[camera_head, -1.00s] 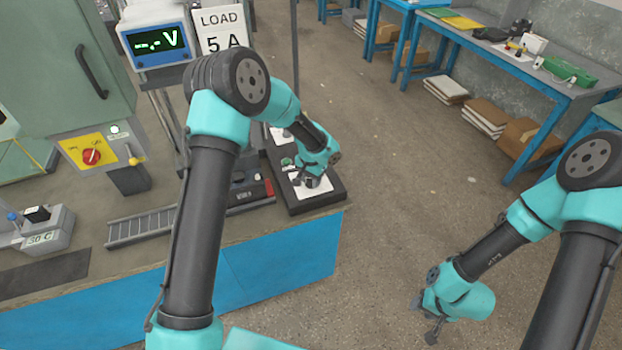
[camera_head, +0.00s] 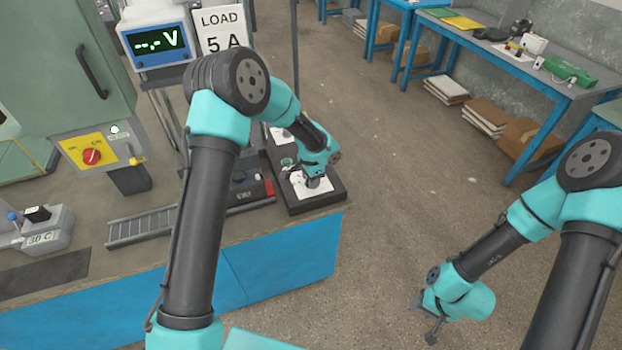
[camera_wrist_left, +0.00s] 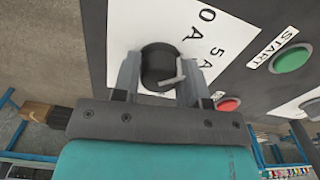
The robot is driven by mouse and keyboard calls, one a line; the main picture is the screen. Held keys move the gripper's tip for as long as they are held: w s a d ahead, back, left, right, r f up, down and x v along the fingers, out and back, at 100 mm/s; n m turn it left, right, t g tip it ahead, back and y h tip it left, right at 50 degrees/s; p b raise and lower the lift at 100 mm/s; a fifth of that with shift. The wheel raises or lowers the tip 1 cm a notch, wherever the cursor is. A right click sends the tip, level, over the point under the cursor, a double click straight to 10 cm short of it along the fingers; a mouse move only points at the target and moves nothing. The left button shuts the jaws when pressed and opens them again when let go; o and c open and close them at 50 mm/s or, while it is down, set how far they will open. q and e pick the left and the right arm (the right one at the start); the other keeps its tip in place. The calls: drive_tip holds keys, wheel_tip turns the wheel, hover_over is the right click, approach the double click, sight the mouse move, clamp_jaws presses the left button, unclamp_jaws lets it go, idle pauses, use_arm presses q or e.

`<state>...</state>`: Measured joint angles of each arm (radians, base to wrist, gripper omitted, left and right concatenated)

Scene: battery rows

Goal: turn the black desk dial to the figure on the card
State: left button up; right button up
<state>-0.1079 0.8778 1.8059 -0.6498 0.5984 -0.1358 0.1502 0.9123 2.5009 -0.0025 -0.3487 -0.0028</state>
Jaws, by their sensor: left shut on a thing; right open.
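The card (camera_head: 221,30) reads "LOAD 5 A" and stands at the back left in the head view. The black desk dial (camera_wrist_left: 158,62) sits on a white plate (camera_wrist_left: 205,30) marked "0 A" and "5 A" on a dark panel. My left gripper (camera_wrist_left: 161,76) is shut on the dial, one finger on each side. A pale mark shows at the dial's edge, but I cannot read its setting clearly. In the head view my left gripper (camera_head: 313,181) mostly hides the dial. My right gripper (camera_head: 425,320) is open and empty, above the floor at the lower right.
The panel has a green START button (camera_wrist_left: 291,59) and a red button (camera_wrist_left: 228,104) beside the dial plate. A meter (camera_head: 158,43) reads "--.- V". A slotted grey rack (camera_head: 142,227) lies on the bench to the left.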

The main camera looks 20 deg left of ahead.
use_arm(q)
drive_tip(key=m, duration=0.3)
drive_tip(key=shift+m, duration=0.3)
idle(0.3)
drive_tip(key=o, duration=0.9)
drive_tip(key=shift+r, duration=0.15)
wheel_tip(320, 180, up, 17)
drive_tip(key=shift+r, duration=0.1)
idle(0.5)
